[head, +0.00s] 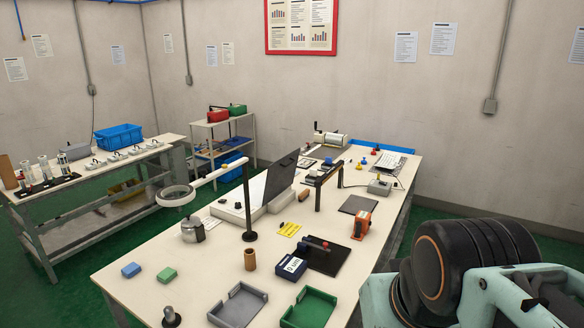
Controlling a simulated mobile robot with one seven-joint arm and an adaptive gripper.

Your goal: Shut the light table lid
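The light table (238,213) is a low white box on the long workbench, left of its middle. Its dark lid (282,176) stands raised at a steep tilt above the box's right part. The lid hides part of what is behind it. A black knob or small part shows on the box's front left. Parts of my own arm, black and pale teal, fill the lower right corner, well apart from the light table. My gripper is not in view.
A ring lamp on a post (248,236) stands right in front of the light table. A dark stand (318,194), trays (238,306) and small blocks crowd the workbench (205,276). A side bench (100,172) is at left.

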